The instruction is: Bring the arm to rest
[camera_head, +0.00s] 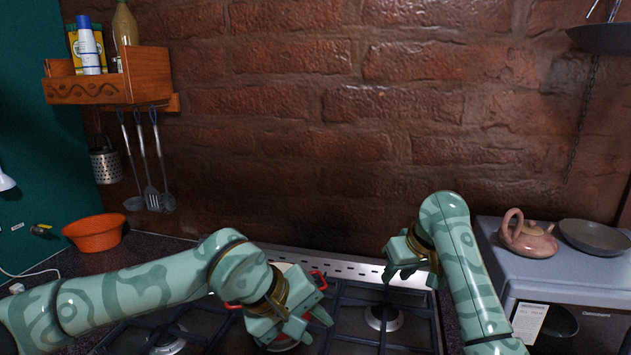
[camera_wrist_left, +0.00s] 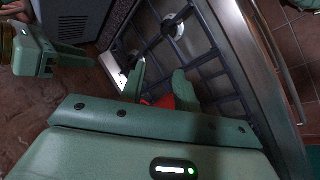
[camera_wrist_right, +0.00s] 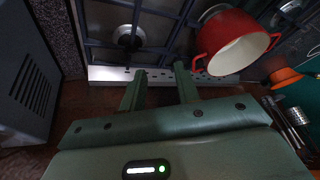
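The gripper hides most of the pot in the head view. In the left wrist view the left fingers (camera_wrist_left: 160,82) are apart, and a bit of red shows behind the gap. My right gripper (camera_head: 398,274) is above the back right of the stove, near the brick wall. Its fingers (camera_wrist_right: 160,85) are apart with nothing between them in the right wrist view. There the red pot (camera_wrist_right: 225,45) is upper right, clear of these fingers, with a cream inside.
The black stove grate (camera_head: 385,335) lies below both grippers. A grey microwave (camera_head: 570,290) at the right bears a pink teapot (camera_head: 528,238) and a dark pan (camera_head: 594,237). An orange bowl (camera_head: 95,234) is at the left. A wooden shelf (camera_head: 150,80) and utensils (camera_head: 151,185) hang on the wall.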

